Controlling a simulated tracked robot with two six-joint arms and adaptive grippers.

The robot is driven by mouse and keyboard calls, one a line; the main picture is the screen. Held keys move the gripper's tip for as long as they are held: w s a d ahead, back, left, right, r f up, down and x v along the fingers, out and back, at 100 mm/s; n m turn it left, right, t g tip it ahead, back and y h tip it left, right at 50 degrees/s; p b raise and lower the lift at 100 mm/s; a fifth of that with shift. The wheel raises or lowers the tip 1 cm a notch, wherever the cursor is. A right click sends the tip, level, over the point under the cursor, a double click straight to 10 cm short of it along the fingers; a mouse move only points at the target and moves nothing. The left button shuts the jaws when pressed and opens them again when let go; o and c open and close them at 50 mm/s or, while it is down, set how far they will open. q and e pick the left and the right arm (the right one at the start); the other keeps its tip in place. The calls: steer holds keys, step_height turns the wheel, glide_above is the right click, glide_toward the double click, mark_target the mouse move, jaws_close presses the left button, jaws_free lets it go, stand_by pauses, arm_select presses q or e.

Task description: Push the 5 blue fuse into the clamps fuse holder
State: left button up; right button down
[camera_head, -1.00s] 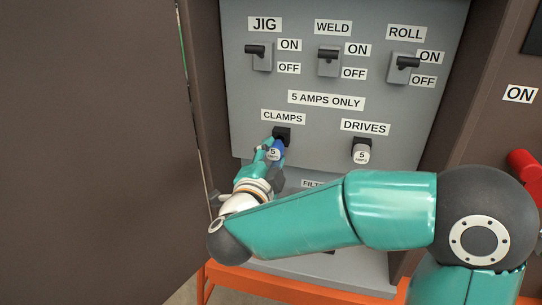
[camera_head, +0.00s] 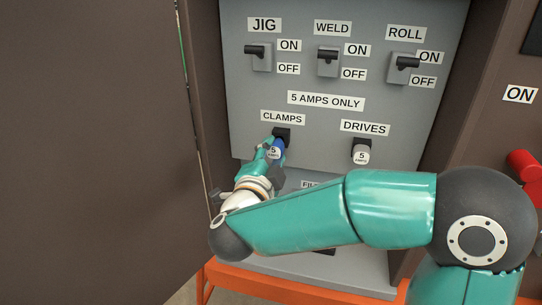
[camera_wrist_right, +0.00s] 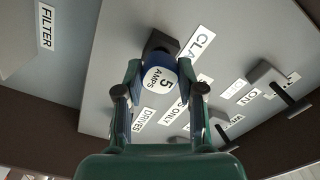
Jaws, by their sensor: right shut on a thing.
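The blue fuse (camera_head: 277,148), with a white "5 AMPS" end, is at the black clamps fuse holder (camera_head: 282,133) under the CLAMPS label. In the right wrist view the fuse (camera_wrist_right: 160,79) lines up with the dark holder (camera_wrist_right: 161,43) and its far end meets or enters it; how deep it sits I cannot tell. My right gripper (camera_head: 270,152) is shut on the fuse, one finger on each side, as the right wrist view also shows (camera_wrist_right: 159,92). My left gripper is not in view.
The drives holder (camera_head: 361,142) to the right carries a white-ended "5 AMPS" fuse (camera_head: 362,155). JIG (camera_head: 261,56), WELD (camera_head: 328,61) and ROLL (camera_head: 404,68) switches sit above. A brown door (camera_head: 90,150) stands close on the left. A red knob (camera_head: 524,165) is at far right.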

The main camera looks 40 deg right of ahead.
steer(key=shift+x, duration=1.3)
steer(key=c, duration=0.6)
jaws_free()
steer(key=shift+c, duration=0.2)
steer(key=shift+s+a, duration=0.1)
steer(key=shift+a, duration=0.05)
steer(key=v, duration=1.1)
steer(key=shift+s+a, duration=0.25)
